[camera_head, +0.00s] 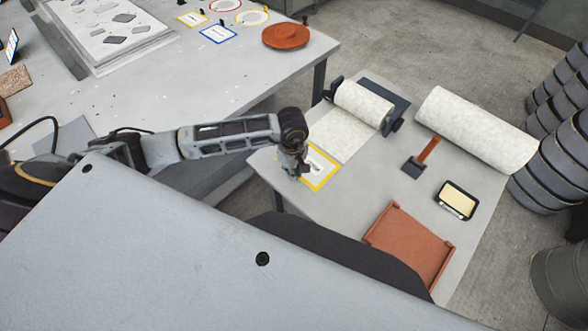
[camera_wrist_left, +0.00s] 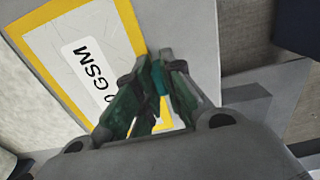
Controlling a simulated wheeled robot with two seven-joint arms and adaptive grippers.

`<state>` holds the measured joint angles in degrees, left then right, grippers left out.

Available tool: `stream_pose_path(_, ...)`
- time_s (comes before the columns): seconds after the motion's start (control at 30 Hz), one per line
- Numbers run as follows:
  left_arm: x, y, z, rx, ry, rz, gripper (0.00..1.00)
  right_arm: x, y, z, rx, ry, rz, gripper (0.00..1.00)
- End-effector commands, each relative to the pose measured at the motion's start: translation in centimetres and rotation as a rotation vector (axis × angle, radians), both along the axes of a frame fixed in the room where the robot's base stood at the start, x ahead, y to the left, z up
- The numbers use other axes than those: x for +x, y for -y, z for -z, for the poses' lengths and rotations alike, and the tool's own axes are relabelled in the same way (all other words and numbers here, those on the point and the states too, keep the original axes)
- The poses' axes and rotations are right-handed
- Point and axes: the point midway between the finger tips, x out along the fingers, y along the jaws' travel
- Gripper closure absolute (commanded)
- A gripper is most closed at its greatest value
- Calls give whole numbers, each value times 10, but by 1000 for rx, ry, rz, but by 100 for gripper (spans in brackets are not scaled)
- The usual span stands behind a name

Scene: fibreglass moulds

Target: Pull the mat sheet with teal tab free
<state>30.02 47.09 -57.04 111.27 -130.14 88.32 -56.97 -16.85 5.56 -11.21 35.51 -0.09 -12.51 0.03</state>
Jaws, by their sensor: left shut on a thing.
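A pale mat sheet (camera_head: 343,136) runs down from a roll (camera_head: 364,102) on a dark stand at the back of the right table. A pale speckled surface, apparently the sheet, also shows at the left of the left wrist view (camera_wrist_left: 28,105). My left gripper (camera_head: 296,174) is at the table's left part, beside a yellow-bordered card. In the left wrist view its fingers (camera_wrist_left: 159,80) are shut on a small teal tab (camera_wrist_left: 158,76). Whether the tab joins the sheet is hidden. My right gripper is not in view.
The yellow-bordered card (camera_head: 320,168) lies by the gripper. A large loose roll (camera_head: 475,130), a red-handled brush (camera_head: 420,158), a black tray (camera_head: 457,200) and an orange tray (camera_head: 408,243) lie further right on the table. Stacked dark drums (camera_head: 560,150) stand beyond it.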

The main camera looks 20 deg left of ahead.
Motion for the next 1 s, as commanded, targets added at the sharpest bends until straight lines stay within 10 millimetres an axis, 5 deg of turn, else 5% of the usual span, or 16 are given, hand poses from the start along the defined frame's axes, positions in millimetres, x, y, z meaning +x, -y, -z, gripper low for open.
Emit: stream_pose_path(1.0, -17, -6, 0, 0, 0, 0, 100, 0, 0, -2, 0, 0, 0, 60)
